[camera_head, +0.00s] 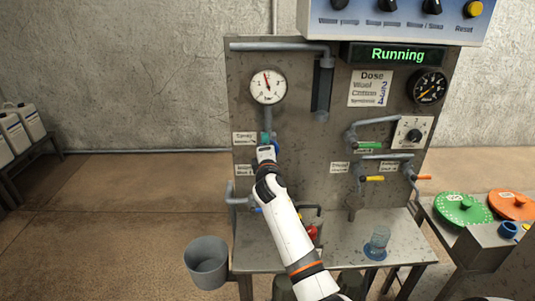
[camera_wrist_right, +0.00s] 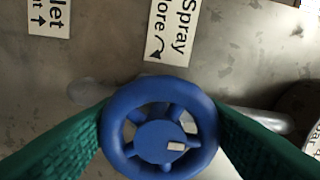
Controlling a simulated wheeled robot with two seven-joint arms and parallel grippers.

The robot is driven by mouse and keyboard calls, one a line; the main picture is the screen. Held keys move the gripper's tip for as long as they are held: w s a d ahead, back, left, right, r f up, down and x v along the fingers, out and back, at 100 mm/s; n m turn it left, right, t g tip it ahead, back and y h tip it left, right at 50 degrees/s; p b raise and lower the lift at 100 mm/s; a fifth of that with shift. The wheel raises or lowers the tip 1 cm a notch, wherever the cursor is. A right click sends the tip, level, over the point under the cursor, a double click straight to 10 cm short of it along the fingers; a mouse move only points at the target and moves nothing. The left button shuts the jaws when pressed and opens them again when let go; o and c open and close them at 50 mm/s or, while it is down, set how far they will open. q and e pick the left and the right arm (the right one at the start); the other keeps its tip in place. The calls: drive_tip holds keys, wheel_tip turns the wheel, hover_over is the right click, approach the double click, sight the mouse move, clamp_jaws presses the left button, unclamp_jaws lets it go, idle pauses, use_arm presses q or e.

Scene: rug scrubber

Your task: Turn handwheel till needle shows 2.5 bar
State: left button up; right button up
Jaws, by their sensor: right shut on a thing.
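The blue handwheel (camera_wrist_right: 160,96) fills the middle of the right wrist view. My right gripper (camera_wrist_right: 161,128) has one green finger pad on each side of its rim and is shut on it. In the head view my right gripper (camera_head: 266,148) is at the panel just below the white pressure gauge (camera_head: 268,86), and it hides the handwheel there. The gauge's red needle points nearly straight up, leaning slightly left; the exact reading is too small to tell. A "Spray More" label (camera_wrist_right: 170,28) with a curved arrow is beside the wheel. My left gripper is out of view.
The metal panel (camera_head: 215,120) carries pipes, a green-handled valve (camera_head: 378,120), a yellow-handled valve (camera_head: 372,178) and a black gauge (camera_head: 428,87). A display (camera_head: 398,54) reads "Running". A grey bucket (camera_head: 206,262) is at lower left, and a glass jar (camera_head: 378,240) stands on the bench.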

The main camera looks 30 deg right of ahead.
drive_tip(key=m+b, duration=0.2)
drive_tip(key=m, duration=0.4)
drive_tip(key=shift+m, duration=0.3)
drive_tip(key=m+b, duration=0.1)
drive_tip(key=m, duration=0.2)
drive_tip(key=shift+m+b, duration=0.6)
drive_tip(key=shift+m, duration=1.2)
drive_tip(key=o, duration=1)
drive_tip(key=shift+r, duration=0.15)
drive_tip(key=shift+s, duration=0.15)
